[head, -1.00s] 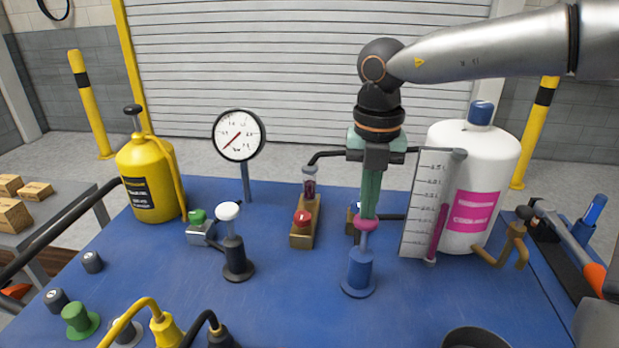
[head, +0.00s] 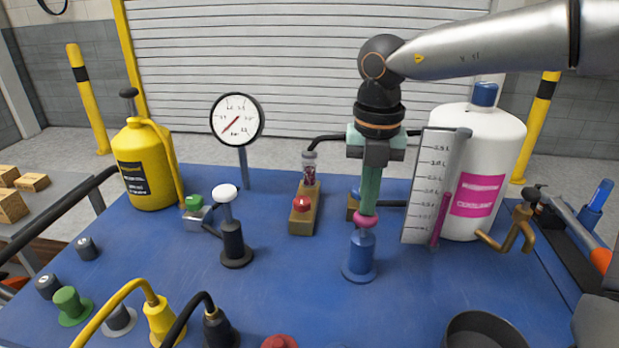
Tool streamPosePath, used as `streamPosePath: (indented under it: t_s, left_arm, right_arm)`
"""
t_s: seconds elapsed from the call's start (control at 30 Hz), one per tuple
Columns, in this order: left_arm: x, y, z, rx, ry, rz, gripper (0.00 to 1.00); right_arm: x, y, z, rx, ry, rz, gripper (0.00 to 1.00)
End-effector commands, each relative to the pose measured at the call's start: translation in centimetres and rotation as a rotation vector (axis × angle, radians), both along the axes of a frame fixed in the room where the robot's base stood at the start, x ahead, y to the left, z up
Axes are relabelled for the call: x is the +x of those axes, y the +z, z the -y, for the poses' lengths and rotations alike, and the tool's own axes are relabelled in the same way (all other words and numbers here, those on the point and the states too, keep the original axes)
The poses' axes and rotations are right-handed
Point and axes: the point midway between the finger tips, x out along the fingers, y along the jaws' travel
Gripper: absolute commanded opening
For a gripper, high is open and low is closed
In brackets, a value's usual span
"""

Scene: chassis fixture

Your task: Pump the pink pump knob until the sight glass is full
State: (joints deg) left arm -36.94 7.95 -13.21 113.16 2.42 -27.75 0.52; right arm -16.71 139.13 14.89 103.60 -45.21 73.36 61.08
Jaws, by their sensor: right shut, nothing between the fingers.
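The pink pump knob (head: 366,221) sits on top of a blue pump (head: 360,258) right of the table's middle, close above the pump body. My right gripper (head: 368,208) comes from above, shut and empty, its fingertips on or just above the knob. The tall sight glass (head: 447,190) stands beside a white litre scale in front of a white coolant tank (head: 470,145). Pink fluid fills about its lower half; the upper part looks grey. My left gripper is not in view.
A white-knobbed pump (head: 232,240) and a dial gauge (head: 237,120) stand left. A small glass with dark pink contents (head: 309,168) stands behind on a brown block. A brass valve handle (head: 510,235) is at right. A dark bowl (head: 475,332) is in front; blue table between is clear.

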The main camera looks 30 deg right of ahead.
Motion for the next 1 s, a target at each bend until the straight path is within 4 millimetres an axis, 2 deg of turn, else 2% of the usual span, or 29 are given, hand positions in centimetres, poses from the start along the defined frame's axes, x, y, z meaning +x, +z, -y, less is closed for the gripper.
streamPosePath:
  t_s: [0.03, 0.13, 0.37, 0.7, 1.0]
  left_arm:
    - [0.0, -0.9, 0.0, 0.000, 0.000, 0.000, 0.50]
    - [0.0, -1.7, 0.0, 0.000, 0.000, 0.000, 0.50]
    - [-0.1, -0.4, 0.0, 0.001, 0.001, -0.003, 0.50]
    - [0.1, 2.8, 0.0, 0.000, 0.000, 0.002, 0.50]
    - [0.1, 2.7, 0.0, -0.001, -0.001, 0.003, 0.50]
  right_arm:
    - [-0.1, -1.1, 0.0, 0.001, 0.001, -0.004, 0.00]
    - [-0.1, -2.0, 0.0, 0.001, 0.001, -0.006, 0.00]
    - [-0.1, -0.3, 0.0, 0.001, 0.001, -0.006, 0.00]
    - [-0.1, 3.7, 0.0, 0.001, 0.000, -0.006, 0.00]
    - [-0.1, 3.8, 0.0, 0.000, 0.000, -0.004, 0.00]
